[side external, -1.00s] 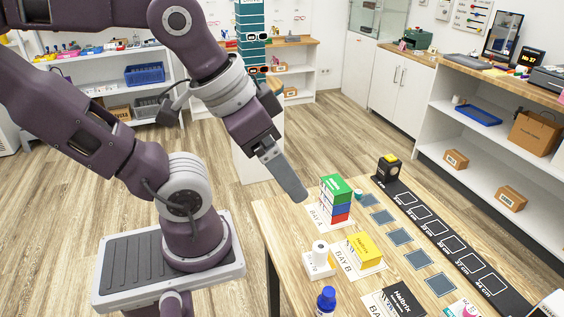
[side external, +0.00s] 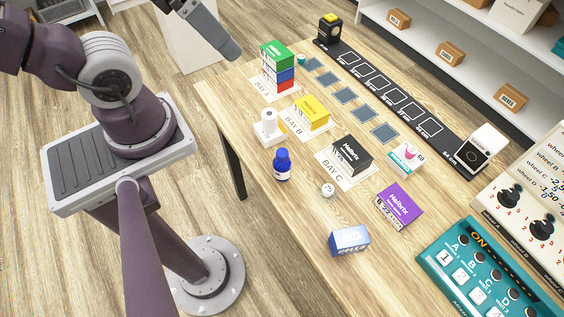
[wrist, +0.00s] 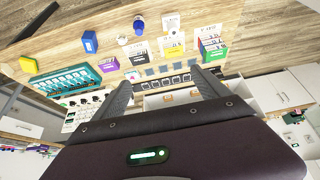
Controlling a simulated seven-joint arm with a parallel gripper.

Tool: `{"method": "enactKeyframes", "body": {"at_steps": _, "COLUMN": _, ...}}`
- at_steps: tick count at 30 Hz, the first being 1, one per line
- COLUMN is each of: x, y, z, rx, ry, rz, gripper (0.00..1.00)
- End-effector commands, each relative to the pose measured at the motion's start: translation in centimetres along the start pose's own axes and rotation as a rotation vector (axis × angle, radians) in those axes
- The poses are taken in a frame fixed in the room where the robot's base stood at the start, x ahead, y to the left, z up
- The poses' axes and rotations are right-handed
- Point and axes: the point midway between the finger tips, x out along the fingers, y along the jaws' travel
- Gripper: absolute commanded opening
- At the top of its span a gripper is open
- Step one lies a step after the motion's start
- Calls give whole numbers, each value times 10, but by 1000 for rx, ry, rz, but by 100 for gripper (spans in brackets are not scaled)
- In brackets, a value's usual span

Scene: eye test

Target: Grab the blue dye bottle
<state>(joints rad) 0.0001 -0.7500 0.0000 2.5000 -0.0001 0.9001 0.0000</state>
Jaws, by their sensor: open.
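The blue dye bottle (side external: 282,165) stands upright on the wooden table, near its left edge, in front of the white bay C card. It is dark blue with a white label. It also shows in the wrist view near the top (wrist: 139,25). My gripper (side external: 230,47) is up at the top left, beyond the table's left edge near bay A, well apart from the bottle. In the wrist view its two fingers (wrist: 163,88) are spread with nothing between them.
A white dispenser (side external: 268,127) stands close behind the bottle. A black box (side external: 351,155) and a small round white piece (side external: 327,190) are to its right. A stacked green, blue and red block (side external: 278,66), a yellow box (side external: 311,112), a purple box (side external: 398,205) and a blue box (side external: 349,240) also stand on the table.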

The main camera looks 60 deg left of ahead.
Motion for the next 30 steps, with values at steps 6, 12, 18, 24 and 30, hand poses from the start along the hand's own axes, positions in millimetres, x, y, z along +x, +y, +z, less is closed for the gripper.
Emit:
{"method": "enactKeyframes", "body": {"at_steps": 6, "x": 0, "y": 0, "z": 0, "rx": 0, "ry": 0, "rz": 0, "gripper": 85}}
{"method": "enactKeyframes", "body": {"at_steps": 12, "x": 0, "y": 0, "z": 0, "rx": 0, "ry": 0, "rz": 0, "gripper": 60}}
{"method": "enactKeyframes", "body": {"at_steps": 18, "x": 0, "y": 0, "z": 0, "rx": 0, "ry": 0, "rz": 0, "gripper": 53}}
{"method": "enactKeyframes", "body": {"at_steps": 24, "x": 9, "y": -14, "z": -17, "rx": 26, "ry": 10, "rz": -53, "gripper": 53}}
{"method": "enactKeyframes", "body": {"at_steps": 30, "x": 90, "y": -99, "z": -128, "rx": 376, "ry": 88, "rz": -301, "gripper": 53}}
